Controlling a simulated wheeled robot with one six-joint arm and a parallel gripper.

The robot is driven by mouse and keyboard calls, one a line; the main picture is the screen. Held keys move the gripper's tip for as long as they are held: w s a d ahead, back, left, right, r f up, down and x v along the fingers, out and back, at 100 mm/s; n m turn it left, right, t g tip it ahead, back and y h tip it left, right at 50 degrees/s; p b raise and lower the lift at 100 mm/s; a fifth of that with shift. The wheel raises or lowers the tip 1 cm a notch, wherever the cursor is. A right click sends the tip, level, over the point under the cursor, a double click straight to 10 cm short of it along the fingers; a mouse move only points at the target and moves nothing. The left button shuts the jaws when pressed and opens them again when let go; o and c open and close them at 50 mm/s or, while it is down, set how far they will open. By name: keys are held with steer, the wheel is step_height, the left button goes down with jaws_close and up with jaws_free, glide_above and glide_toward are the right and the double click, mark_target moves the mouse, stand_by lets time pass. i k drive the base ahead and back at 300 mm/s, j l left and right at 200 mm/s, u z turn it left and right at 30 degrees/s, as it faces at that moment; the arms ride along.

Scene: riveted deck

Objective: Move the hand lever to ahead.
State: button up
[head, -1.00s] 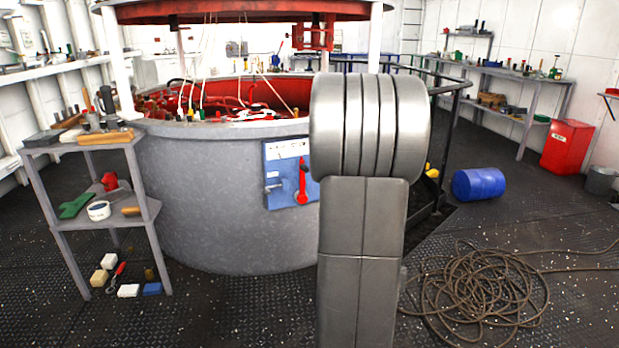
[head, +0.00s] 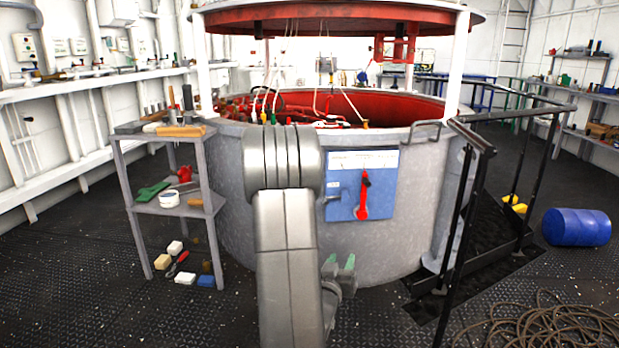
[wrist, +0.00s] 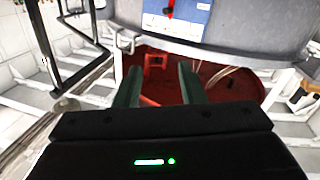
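A blue panel (head: 381,185) with a white label strip is mounted on the side of the round grey tub. A red lever (head: 363,195) stands roughly upright on it, and a small grey handle (head: 331,198) sits at its left edge. My gripper (head: 340,268) is below the panel, its green fingertips apart from the lever. In the wrist view the two fingers (wrist: 158,84) are spread with nothing between them. The panel (wrist: 185,12) and part of the red lever (wrist: 169,9) show at that view's top edge. The label's words are too small to read.
A grey shelf rack (head: 170,208) with tools stands left of the tub (head: 225,180). A black railing (head: 462,215) stands right of the panel. A blue drum (head: 576,227) and coiled rope (head: 545,325) lie at the right.

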mark_target(361, 214)
steer(key=i+l+u, duration=0.15)
steer(key=l, duration=0.2)
steer(key=i+l+u, duration=0.15)
steer(key=l, duration=0.25)
steer(key=i+l+u, duration=0.1)
steer(key=i+l, duration=0.15)
steer(key=l, duration=0.2)
steer(key=i+l+u, duration=0.15)
steer(key=l, duration=0.25)
steer(key=i+l+u, duration=0.15)
steer(key=l, duration=0.3)
steer(key=i+l+u, duration=0.15)
steer(key=l, duration=0.3)
